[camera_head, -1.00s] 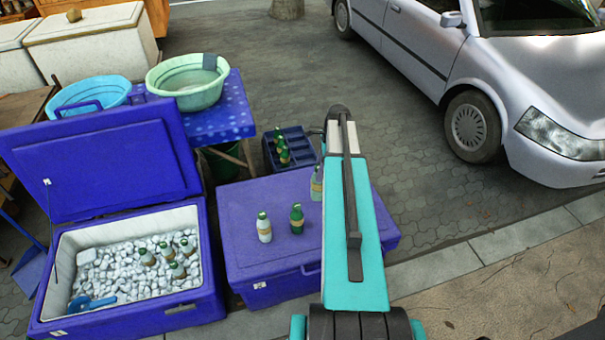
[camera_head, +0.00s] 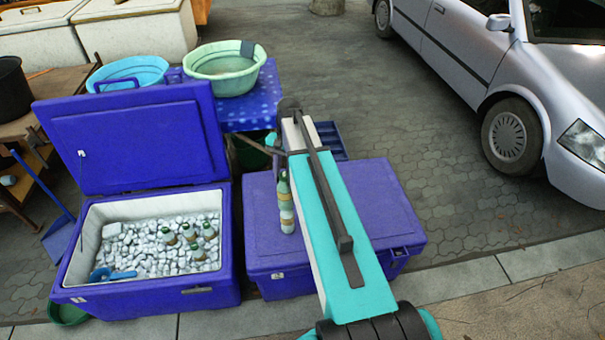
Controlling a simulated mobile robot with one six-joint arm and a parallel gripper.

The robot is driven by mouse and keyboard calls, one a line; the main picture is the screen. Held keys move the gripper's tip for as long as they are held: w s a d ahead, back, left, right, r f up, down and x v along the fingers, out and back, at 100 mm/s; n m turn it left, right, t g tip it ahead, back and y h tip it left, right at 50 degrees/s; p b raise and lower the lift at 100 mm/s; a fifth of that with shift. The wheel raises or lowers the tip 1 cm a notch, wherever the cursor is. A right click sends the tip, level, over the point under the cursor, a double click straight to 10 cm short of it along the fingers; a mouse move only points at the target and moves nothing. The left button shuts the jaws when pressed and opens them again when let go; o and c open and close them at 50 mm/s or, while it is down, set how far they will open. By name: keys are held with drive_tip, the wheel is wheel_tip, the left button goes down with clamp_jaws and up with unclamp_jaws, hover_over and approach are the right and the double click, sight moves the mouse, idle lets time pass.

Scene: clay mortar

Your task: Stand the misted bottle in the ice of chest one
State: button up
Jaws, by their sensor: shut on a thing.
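Chest one is probably the open blue chest (camera_head: 150,303), full of ice (camera_head: 145,255) with several bottles (camera_head: 190,235) standing in it; no label is readable. A pale frosted-looking bottle (camera_head: 287,218) stands on the closed blue chest (camera_head: 262,240). Another greenish bottle (camera_head: 284,187) shows just above it in the picture, left of my arm. What bears this bottle is hidden, and I cannot tell which bottle is the misted one.
The open lid (camera_head: 130,135) stands up behind the ice chest. A blue scoop (camera_head: 112,274) lies in the ice. A silver car (camera_head: 480,60) is at the right; paving between is clear.

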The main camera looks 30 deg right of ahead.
drive_tip(key=s+a+n+g+h+b, duration=0.1)
drive_tip(key=s+a+n+b, duration=0.1)
drive_tip(key=a+n, duration=0.9)
drive_tip(key=shift+a+r+h, duration=0.4)
drive_tip(key=shift+a, duration=2.9)
drive_tip(key=shift+s, duration=0.1)
